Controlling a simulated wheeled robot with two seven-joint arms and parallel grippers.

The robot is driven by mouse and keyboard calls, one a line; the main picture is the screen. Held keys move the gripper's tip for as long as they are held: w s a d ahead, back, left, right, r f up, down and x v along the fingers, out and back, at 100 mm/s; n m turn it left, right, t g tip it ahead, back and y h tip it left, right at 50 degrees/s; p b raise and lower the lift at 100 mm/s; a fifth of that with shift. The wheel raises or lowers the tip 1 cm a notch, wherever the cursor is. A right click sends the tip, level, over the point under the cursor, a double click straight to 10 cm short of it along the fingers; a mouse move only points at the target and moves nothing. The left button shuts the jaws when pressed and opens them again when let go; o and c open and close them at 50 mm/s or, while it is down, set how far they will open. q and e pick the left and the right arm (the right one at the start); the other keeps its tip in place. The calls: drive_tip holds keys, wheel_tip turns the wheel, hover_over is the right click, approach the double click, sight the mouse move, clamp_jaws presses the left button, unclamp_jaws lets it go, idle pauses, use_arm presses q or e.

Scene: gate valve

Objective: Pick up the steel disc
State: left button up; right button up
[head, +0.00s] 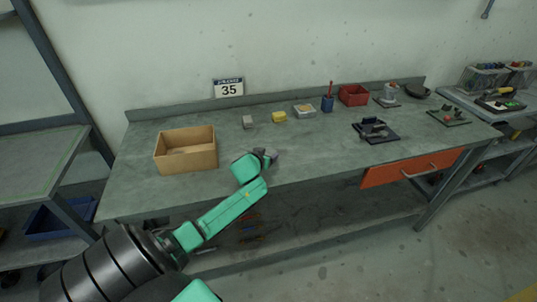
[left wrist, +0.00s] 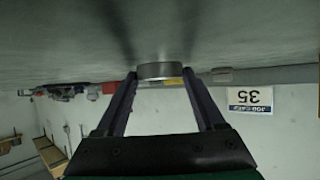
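The steel disc (left wrist: 160,70) is a short grey metal cylinder. In the left wrist view, which is upside down, it sits against the table surface. My left gripper (left wrist: 160,76) is open, with one fingertip near each side of the disc; I cannot tell whether either finger touches it. In the head view my left gripper (head: 265,154) is low over the front part of the workbench (head: 320,155), and the disc there is too small and covered to make out clearly. My right gripper is not in view.
An open wooden box (head: 187,160) stands left of my gripper. Behind are a small grey block (head: 247,122), a yellow block (head: 279,117) and a blue cup (head: 327,104). A black plate with a metal part (head: 375,131) lies to the right. The bench between is clear.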

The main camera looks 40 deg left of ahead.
use_arm(q)
drive_tip(key=shift+w, duration=0.1)
clamp_jaws()
drive_tip(key=shift+r, duration=0.15)
